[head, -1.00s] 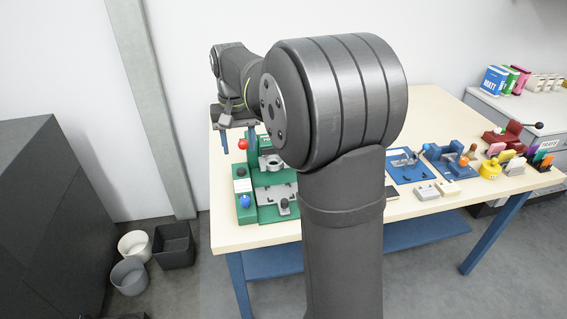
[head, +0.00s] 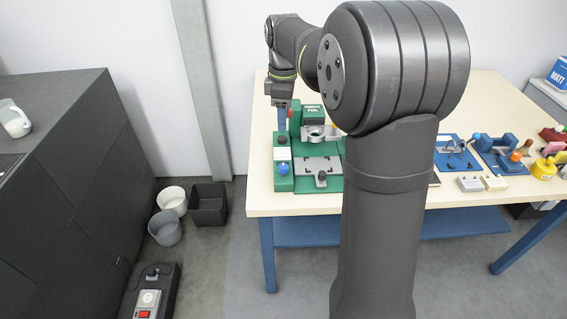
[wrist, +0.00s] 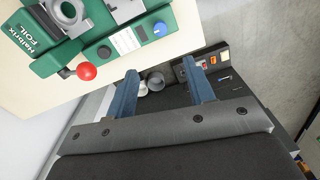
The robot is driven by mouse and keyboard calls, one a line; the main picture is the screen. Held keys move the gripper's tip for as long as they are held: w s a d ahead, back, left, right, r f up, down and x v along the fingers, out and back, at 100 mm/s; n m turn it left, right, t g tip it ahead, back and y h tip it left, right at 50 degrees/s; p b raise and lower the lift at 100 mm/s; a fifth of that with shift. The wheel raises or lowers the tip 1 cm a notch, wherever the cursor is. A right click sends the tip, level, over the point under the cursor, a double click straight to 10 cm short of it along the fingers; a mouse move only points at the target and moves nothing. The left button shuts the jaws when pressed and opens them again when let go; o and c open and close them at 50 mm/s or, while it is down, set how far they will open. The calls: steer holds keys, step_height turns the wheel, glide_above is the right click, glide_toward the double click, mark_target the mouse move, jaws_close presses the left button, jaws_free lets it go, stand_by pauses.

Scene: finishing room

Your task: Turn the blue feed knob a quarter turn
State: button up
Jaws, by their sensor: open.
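The blue feed knob (head: 283,169) sits at the front left corner of the green foil machine (head: 308,186). In the wrist view the knob (wrist: 159,29) is at the top, beyond the fingertips and apart from them. My gripper (wrist: 160,68) is open, with two blue fingers spread apart and nothing between them. In the head view my gripper (head: 283,121) hangs at the machine's left side, behind the knob and higher. A red ball handle (wrist: 86,71) on the machine lies left of the fingers in the wrist view. In the head view my gripper partly hides it.
The wooden table (head: 300,208) holds blue fixtures (head: 456,158) to the right, past my arm. Bins (head: 208,204) stand on the floor left of the table. A dark cabinet (head: 70,160) is at far left. Bare tabletop lies left of the machine.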

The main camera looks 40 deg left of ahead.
mark_target(283, 166)
step_height(283, 166, down, 17)
steer(key=shift+s+f, duration=0.1)
stand_by(0.3)
steer(key=shift+c, duration=0.4)
steer(key=c, duration=0.9)
steer(key=shift+m, duration=0.3)
